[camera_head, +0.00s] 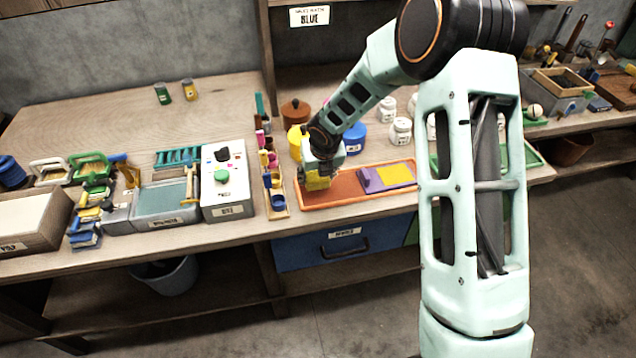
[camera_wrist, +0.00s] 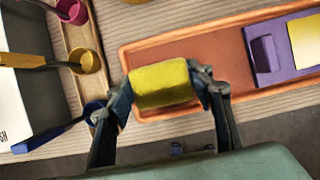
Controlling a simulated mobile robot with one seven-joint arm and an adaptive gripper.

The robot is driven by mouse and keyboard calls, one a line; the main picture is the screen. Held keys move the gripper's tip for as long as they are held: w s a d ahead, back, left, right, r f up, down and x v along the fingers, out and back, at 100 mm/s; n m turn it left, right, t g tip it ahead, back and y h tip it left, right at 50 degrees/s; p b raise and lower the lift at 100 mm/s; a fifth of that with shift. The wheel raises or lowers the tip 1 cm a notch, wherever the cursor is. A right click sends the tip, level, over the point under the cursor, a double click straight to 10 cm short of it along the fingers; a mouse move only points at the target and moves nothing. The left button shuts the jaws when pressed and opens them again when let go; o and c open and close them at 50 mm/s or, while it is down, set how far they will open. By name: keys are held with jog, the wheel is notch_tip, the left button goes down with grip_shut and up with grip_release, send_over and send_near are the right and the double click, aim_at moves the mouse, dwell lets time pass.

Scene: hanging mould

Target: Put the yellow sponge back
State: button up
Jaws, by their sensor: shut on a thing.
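The yellow sponge (camera_wrist: 162,84) is pinched between the two fingers of my gripper (camera_wrist: 168,98) in the wrist view. In the head view the sponge (camera_head: 318,183) shows below my gripper (camera_head: 321,172), over the left end of a long orange tray (camera_head: 345,199). The tray also shows in the wrist view (camera_wrist: 190,50), behind and under the sponge. I cannot tell whether the sponge touches the tray. At the tray's right part lies a purple block with a grip (camera_wrist: 268,50), beside a yellow patch (camera_head: 397,173).
Left of the tray stands a narrow rack (camera_head: 276,208) with coloured scoops or cups. A white box with knobs (camera_head: 226,185) is further left. White jars (camera_head: 400,132) and a blue pot (camera_head: 354,138) stand behind. A blue drawer (camera_head: 340,243) is below the bench edge.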

aim_at(318, 182)
jog(key=shift+w+d+f, duration=0.15)
jog(key=shift+w+f, duration=0.15)
jog(key=shift+f, duration=0.15)
notch_tip(318, 182, down, 3)
jog(key=shift+f, duration=0.1)
jog(key=shift+b, duration=0.3)
jog(key=o, duration=0.7)
jog(key=shift+o, duration=0.2)
jog(key=shift+r, duration=0.25)
jog(key=p+v, duration=0.2)
jog(key=v, duration=1)
